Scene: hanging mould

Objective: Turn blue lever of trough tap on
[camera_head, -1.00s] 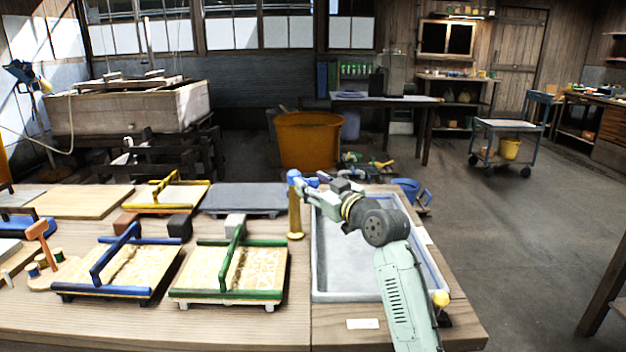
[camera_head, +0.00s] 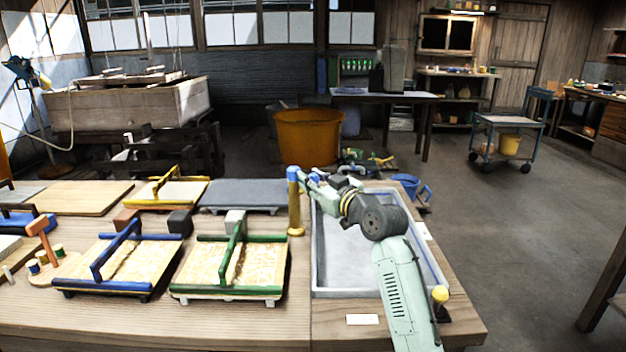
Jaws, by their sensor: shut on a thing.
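The trough tap (camera_head: 295,208) is a brass post at the left edge of the grey trough (camera_head: 330,292). Its blue lever (camera_head: 293,173) shows at the top of the post. My gripper (camera_head: 306,176) reaches over the trough from the right and is at the top of the tap, closed at the blue lever. The fingertips are small here, and they hide part of the lever and spout.
Moulds with green (camera_head: 228,293) and blue (camera_head: 105,290) frames lie on the bench left of the tap. A dark grey slab (camera_head: 245,195) lies behind. An orange tub (camera_head: 308,138) stands beyond the bench. The trough's inside looks clear below my arm.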

